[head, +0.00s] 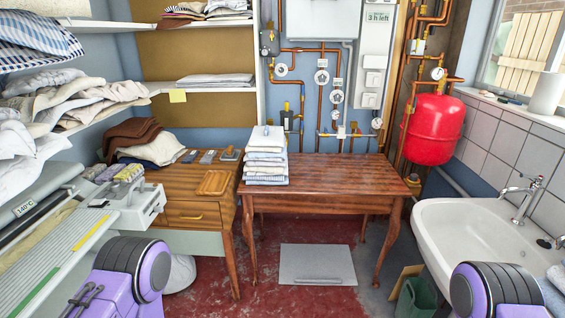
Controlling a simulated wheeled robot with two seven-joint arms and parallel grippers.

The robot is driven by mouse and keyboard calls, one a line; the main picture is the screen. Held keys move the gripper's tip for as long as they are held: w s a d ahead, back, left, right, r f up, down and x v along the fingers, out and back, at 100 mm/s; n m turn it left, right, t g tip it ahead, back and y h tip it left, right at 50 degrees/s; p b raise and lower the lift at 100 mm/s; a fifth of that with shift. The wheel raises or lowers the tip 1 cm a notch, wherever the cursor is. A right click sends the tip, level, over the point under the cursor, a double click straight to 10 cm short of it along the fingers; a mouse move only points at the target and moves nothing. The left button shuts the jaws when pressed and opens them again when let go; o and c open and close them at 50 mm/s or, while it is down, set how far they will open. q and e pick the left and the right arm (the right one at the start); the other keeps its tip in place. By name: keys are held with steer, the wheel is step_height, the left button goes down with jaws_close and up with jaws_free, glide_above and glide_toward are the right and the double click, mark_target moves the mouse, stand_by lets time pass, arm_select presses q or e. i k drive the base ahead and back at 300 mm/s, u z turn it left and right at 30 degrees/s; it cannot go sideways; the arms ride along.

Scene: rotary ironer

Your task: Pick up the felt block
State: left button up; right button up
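I cannot say for sure which object is the felt block. Small grey, blocky items lie on the wooden cabinet top: one at the left (188,156), a bluish one in the middle (207,156) and one with a brown top at the right (229,153). A small yellowish, striped block (129,172) lies on the ironer's end, next to other small greyish items. All are too small to identify. Only purple and black links of my two arms show, at the bottom left and bottom right. Neither gripper is in view.
The rotary ironer (60,250) fills the left side. A stack of folded cloths (266,155) stands on the left end of the wooden table (330,175), which is otherwise clear. A sink (475,235) is at right. A grey panel (317,264) lies on the red floor.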

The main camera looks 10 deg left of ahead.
mark_target(231, 153)
steer(key=z, duration=0.5)
steer(key=k, duration=0.15)
steer(key=u, duration=1.25)
steer(key=i, duration=0.8)
steer(key=u, duration=0.15)
